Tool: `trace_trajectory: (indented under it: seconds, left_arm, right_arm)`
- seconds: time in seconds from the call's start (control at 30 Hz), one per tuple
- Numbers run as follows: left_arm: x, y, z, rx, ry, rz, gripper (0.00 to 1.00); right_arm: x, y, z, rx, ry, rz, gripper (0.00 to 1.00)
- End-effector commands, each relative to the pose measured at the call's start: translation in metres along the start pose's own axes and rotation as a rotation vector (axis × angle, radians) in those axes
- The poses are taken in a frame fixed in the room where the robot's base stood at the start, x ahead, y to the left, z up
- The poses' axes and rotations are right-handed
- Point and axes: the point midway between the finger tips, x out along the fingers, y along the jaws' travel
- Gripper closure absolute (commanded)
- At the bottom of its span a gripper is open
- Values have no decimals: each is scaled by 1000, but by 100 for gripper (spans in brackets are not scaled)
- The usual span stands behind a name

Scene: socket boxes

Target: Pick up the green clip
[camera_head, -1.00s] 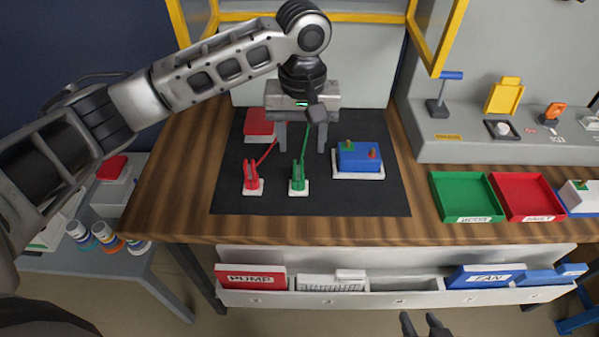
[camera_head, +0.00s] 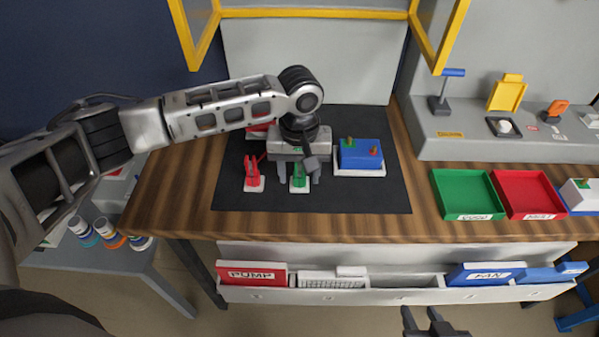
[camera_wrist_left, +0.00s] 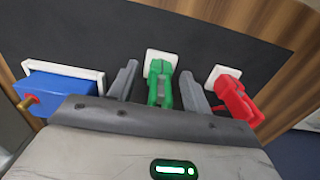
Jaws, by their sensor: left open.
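The green clip (camera_head: 299,177) stands on a small white base on the black mat (camera_head: 370,195). It also shows in the left wrist view (camera_wrist_left: 160,85), between the two fingers and apart from both. My left gripper (camera_head: 298,180) is open and points down, with one finger on each side of the clip. My right gripper (camera_head: 422,318) shows at the bottom edge of the head view. Its two fingertips are apart and nothing is between them.
A red clip (camera_head: 252,172) stands on a white base just left of the green one. A blue box (camera_head: 360,154) with terminals sits to the right. Green (camera_head: 448,206) and red (camera_head: 553,206) trays are further right. The front of the mat is clear.

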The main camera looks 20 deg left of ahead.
Motion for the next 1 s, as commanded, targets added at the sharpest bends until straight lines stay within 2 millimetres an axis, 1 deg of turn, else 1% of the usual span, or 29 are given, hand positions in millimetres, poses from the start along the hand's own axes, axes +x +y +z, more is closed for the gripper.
trace_trajectory:
  seconds: [0.03,0.07,0.1,0.17,0.2,0.23,0.53,0.67,0.77,0.87,0.97,1.0]
  left_arm:
    - [0,0,0,0,0,0,51]
    - [0,0,0,0,0,0,56]
    - [0,0,0,0,0,0,68]
    - [0,0,0,0,0,0,84]
    - [0,0,0,0,0,0,95]
    - [0,0,0,0,0,0,97]
    - [-2,0,0,0,0,1,97]
    - [-8,1,0,0,1,2,97]
    - [-18,0,0,-1,1,2,97]
    - [-35,2,0,0,2,5,97]
    - [-54,10,16,6,2,5,97]
    - [-64,14,23,6,2,6,97]
  right_arm:
    - [0,0,0,0,-1,0,64]
    - [0,0,1,0,-1,0,64]
    - [0,0,1,0,-1,1,64]
    - [0,0,1,0,-2,1,64]
    - [0,0,1,0,-2,1,64]
    - [0,0,1,0,-3,1,64]
    - [-1,0,4,2,-8,0,64]
    - [-1,0,5,2,-9,0,64]
    - [0,0,6,3,-9,0,64]
    - [0,0,7,3,-10,0,64]
    - [-1,0,5,3,-9,0,64]
    - [-1,0,5,4,-9,0,64]
